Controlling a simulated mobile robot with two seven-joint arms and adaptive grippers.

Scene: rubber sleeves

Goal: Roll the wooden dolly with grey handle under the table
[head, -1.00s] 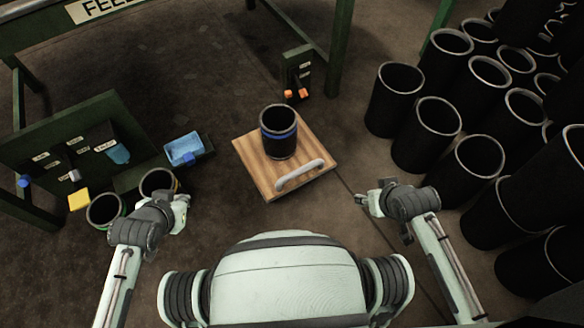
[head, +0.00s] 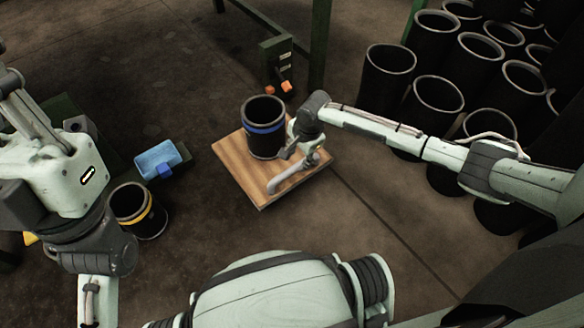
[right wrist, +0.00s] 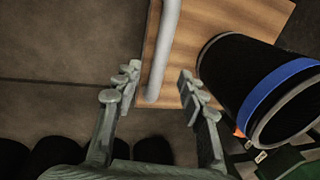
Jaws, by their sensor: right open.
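The wooden dolly (head: 236,163) sits on the floor ahead of me, with its grey bar handle (head: 284,180) along the near right edge. A black sleeve with a blue band (head: 263,140) stands upright on it. My right gripper (head: 303,156) is open over the right end of the handle. In the right wrist view, the handle (right wrist: 164,50) lies between the open fingers (right wrist: 158,85), with a visible gap on each side. The green table shows only by its legs (head: 319,45) behind the dolly. My left arm is raised at the left; its fingers are out of sight.
Many black sleeves (head: 438,95) crowd the floor at the right. A small green stand (head: 277,60) with orange pieces is behind the dolly. Floor in front of the dolly is clear.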

